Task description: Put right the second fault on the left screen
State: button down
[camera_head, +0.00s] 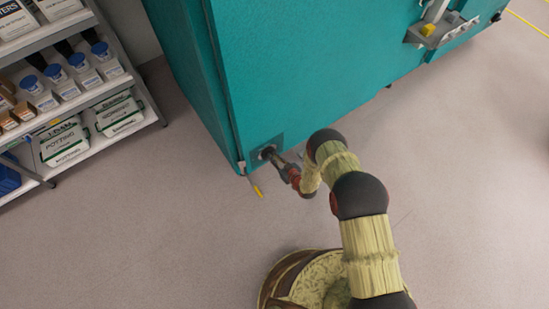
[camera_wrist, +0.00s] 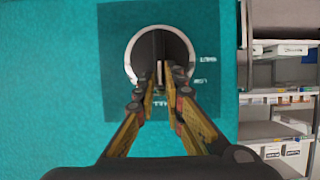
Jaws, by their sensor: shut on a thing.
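A round dial (camera_wrist: 176,46) with a pale ring and a dark raised bar sits on a darker teal plate (camera_wrist: 114,30) in the wrist view. Small white labels stand right of and below the dial; they look like SHUT, LOW and FULL. My gripper (camera_wrist: 161,82) reaches the dial from below in that view and is shut on its bar. In the head view, my gripper (camera_head: 278,160) meets the plate (camera_head: 259,143) low on the teal cabinet (camera_head: 290,70), near its corner. The fingertips partly hide the bar. No screen is in view.
Shelves (camera_head: 115,85) with blue-capped bottles and potting bags stand at left. A grey bracket (camera_head: 440,30) juts from the cabinet at upper right. The floor (camera_head: 150,240) is clear.

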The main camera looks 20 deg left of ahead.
aim_at(267, 159)
jog(key=shift+s+a, duration=0.1)
dwell(0.3)
jog(key=f+n+t+h, duration=0.1)
jog(key=n+t, duration=0.1)
jog(key=n, duration=0.1)
jog(key=s+a+n+t+h, duration=0.1)
jog(key=n, duration=0.2)
jog(key=s+a+f+n+t, duration=0.1)
jog(key=n+t, duration=0.1)
jog(key=n, duration=0.1)
jog(key=shift+s+f+n+t+h, duration=0.25)
jog(key=shift+f+n+t+h, duration=0.05)
jog(key=shift+n+h, duration=0.1)
jog(key=shift+a+f+n+t+y, duration=0.15)
jog(key=shift+f+n+t, duration=0.2)
jog(key=shift+n, duration=0.55)
jog(key=shift+d+f+n+t+y, duration=0.15)
jog(key=shift+n+t, duration=0.3)
jog(key=shift+n, duration=0.45)
jog(key=shift+a, duration=0.15)
jog(key=c, duration=1.9)
grip_release()
jog(key=shift+s, duration=0.1)
